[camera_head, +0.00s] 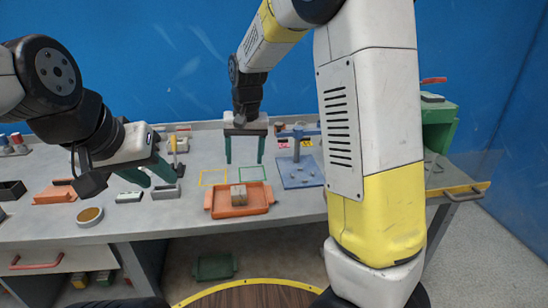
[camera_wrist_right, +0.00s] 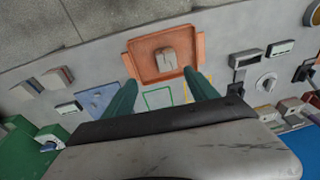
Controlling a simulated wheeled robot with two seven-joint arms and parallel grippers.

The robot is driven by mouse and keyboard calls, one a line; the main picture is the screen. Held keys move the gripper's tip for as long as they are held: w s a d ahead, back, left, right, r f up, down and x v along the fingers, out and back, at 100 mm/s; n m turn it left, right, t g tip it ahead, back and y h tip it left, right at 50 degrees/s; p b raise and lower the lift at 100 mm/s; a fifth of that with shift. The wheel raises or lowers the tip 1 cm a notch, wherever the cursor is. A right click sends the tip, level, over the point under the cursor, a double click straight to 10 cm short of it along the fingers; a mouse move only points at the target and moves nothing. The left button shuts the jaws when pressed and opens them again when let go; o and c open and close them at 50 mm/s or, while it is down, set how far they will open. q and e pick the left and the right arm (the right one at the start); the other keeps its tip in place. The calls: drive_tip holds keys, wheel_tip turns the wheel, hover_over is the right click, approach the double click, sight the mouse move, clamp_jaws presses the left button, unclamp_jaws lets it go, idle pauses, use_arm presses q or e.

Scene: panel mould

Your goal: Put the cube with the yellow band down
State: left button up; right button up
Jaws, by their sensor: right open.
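A small grey-brown cube (camera_head: 239,194) sits in the orange tray (camera_head: 262,208) near the front of the bench. A paler strip shows on it, but I cannot make out a yellow band. In the right wrist view the cube (camera_wrist_right: 166,60) lies in the tray (camera_wrist_right: 136,62), beyond the fingertips and apart from them. My right gripper (camera_head: 245,162) is open and empty, its green fingers pointing down above the bench behind the tray. My left gripper (camera_head: 162,182) is open, with nothing visible between its fingers, over the bench left of the tray.
A yellow square outline (camera_head: 214,178) and a green one (camera_head: 252,174) lie behind the tray, both empty. A blue plate with a post (camera_head: 300,175) stands to the right.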

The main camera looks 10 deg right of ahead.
drive_tip(key=s+d+r+t, duration=0.1)
drive_tip(key=s+d+r, duration=0.2)
drive_tip(key=s, duration=0.4)
drive_tip(key=s+d+r+t+y, duration=0.1)
drive_tip(key=s+d+r, duration=0.3)
drive_tip(key=s, duration=0.4)
drive_tip(key=s+d+r+t, duration=0.2)
drive_tip(key=s+d+r, duration=0.1)
drive_tip(key=s, duration=0.4)
drive_tip(key=shift+s+d+r+n+t, duration=0.3)
drive_tip(key=shift+s+d, duration=0.1)
drive_tip(key=shift+d, duration=0.45)
